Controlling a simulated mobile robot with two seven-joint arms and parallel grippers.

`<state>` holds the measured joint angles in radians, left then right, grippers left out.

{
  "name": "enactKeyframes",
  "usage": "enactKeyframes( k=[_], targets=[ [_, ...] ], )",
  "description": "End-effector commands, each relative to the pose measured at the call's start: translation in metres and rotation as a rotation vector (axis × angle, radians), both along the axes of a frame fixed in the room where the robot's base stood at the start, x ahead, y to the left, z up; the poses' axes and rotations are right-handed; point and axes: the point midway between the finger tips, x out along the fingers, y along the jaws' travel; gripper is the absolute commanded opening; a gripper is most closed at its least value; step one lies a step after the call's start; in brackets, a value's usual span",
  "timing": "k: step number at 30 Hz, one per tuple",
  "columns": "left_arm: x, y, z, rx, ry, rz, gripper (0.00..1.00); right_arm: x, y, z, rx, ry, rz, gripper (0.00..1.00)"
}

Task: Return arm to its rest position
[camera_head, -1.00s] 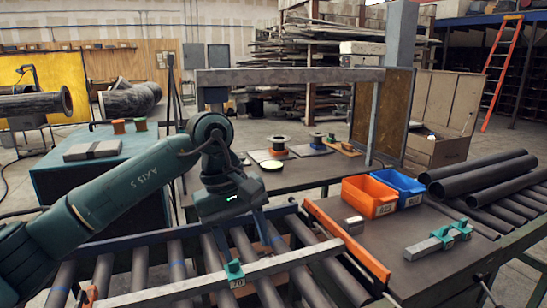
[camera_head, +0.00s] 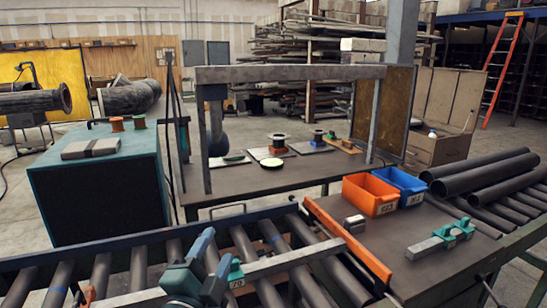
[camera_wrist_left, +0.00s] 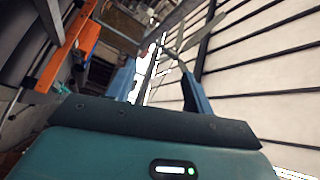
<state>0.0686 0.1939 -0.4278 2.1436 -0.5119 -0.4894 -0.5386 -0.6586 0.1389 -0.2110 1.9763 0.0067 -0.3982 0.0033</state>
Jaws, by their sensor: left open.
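My left gripper (camera_head: 221,245) is low in the head view, in front of the roller conveyor. Its two blue fingers point up and to the right. They are apart with nothing between them, and the left wrist view also shows the open left gripper (camera_wrist_left: 155,62). The rest of the left arm is mostly out of the head view, below its bottom edge. My right gripper is not in view.
A grey bar (camera_head: 290,260) with a green clamp (camera_head: 236,273) lies across the conveyor rollers (camera_head: 138,268). Orange (camera_head: 370,194) and blue (camera_head: 402,185) bins stand on the right bench. A teal cabinet (camera_head: 95,190) stands at left. Dark pipes (camera_head: 487,172) lie far right.

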Motion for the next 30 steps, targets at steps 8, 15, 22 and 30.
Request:
enactKeyframes(
  k=[8,15,22,30],
  targets=[
    [-0.094,0.077,-0.158,-0.493,0.769,0.32,0.52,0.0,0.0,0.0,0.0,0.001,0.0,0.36],
    [-0.175,0.096,-0.212,-0.677,1.116,0.517,0.52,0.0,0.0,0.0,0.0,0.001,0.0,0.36],
    [-0.241,0.103,-0.235,-0.777,1.349,0.673,0.52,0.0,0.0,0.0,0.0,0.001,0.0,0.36],
    [-0.243,0.094,-0.264,-0.831,1.348,0.638,0.52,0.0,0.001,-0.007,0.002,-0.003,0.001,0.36]
  ],
)
